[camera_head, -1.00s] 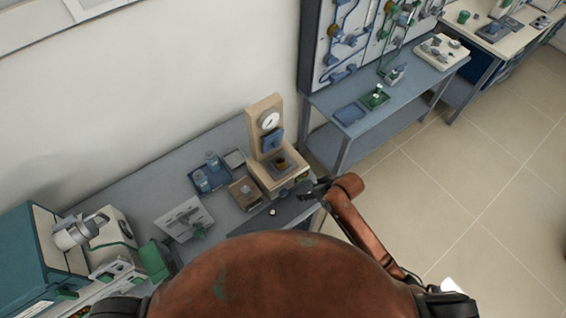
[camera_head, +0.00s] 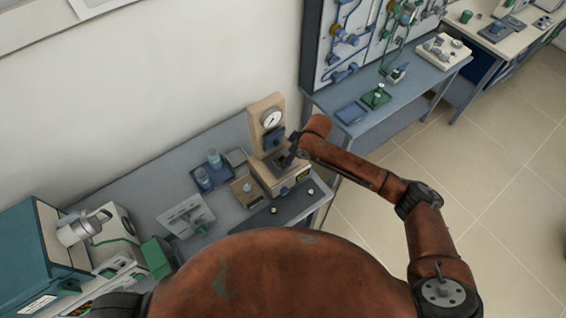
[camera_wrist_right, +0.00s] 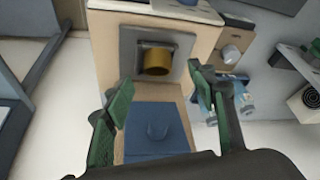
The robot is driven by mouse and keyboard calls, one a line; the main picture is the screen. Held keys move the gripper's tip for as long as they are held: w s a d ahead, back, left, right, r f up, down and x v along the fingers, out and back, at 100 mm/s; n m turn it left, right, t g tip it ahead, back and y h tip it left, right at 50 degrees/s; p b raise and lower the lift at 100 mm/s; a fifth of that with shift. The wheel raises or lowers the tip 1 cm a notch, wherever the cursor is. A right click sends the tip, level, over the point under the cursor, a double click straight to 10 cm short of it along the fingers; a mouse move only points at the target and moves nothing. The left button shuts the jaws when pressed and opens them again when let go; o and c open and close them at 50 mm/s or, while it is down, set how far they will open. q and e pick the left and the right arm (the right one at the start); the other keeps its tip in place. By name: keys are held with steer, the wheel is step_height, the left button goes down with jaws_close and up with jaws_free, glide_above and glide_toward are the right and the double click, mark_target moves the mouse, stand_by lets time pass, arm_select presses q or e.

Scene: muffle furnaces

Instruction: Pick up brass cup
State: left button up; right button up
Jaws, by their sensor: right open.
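The brass cup (camera_wrist_right: 155,62) sits on a dark square plate (camera_wrist_right: 128,45) of the light-wood device in the right wrist view. In the head view the device with its round dial (camera_head: 271,118) stands on the grey bench, and my gripper hides the cup. My right gripper (camera_head: 289,153) is over the plate area. In the wrist view its two green fingers (camera_wrist_right: 161,78) are spread wide and empty, with the cup beyond and between the tips, apart from both. My left gripper is not in view.
The device's upright wood column carries a blue block (camera_wrist_right: 155,132) close between my fingers. Left of the device are a small wooden box (camera_head: 246,189) and a blue tray (camera_head: 198,182) with glasses. A second bench (camera_head: 410,88) stands to the right.

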steer(key=x, duration=0.5)
steer(key=shift+w, duration=0.3)
steer(key=shift+c, duration=0.3)
steer(key=c, duration=1.3)
steer(key=shift+r, duration=0.1)
